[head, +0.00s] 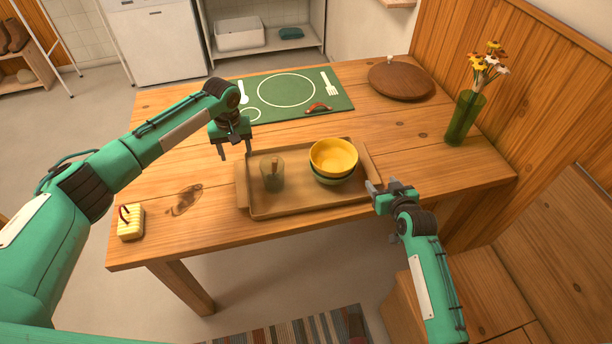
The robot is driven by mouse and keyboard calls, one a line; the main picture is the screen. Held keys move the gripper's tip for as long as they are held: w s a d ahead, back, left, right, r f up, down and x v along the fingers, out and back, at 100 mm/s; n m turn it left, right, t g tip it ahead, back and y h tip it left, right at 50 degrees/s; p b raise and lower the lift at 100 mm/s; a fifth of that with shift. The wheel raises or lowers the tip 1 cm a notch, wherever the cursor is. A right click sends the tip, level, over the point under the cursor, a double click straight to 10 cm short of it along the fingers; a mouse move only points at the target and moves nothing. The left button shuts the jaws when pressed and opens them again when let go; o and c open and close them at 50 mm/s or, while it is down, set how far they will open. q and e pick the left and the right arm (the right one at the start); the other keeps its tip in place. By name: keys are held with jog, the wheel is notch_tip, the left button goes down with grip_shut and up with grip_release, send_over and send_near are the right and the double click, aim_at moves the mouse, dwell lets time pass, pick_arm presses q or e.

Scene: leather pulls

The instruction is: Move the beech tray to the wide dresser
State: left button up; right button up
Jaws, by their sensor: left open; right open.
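The beech tray (300,208) lies flat on the wooden table, near its front edge. A yellow bowl (334,155) stacked on a green bowl stands in its right part. A clear greenish glass (272,174) with something brown in it stands in its left part. My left gripper (236,154) is open and empty, above the tray's back left corner. My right gripper (374,190) is open beside the tray's right end; I cannot tell whether it touches. I cannot make out a wide dresser.
A green placemat (288,106) with printed cutlery and a round dark board (401,81) lie at the back. A green vase with flowers (467,118) stands at the right. A striped yellow block (131,222) sits at the front left corner. A wooden bench (500,270) is at the right.

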aim_at(240, 170)
pick_arm(q)
notch_tip(240, 170, down, 8)
jog(key=shift+r, duration=0.1)
pick_arm(e)
jog(key=x, duration=0.7)
jog(key=shift+w+a+f, duration=0.1)
jog(key=shift+w+f, duration=0.05)
jog(key=shift+w, duration=0.2)
pick_arm(q)
grip_shut()
pick_arm(e)
grip_shut()
pick_arm(q)
jog(key=shift+w+r, duration=0.15)
jog(key=shift+r, duration=0.05)
pick_arm(e)
jog(key=shift+w+r, duration=0.1)
jog(key=shift+r, duration=0.1)
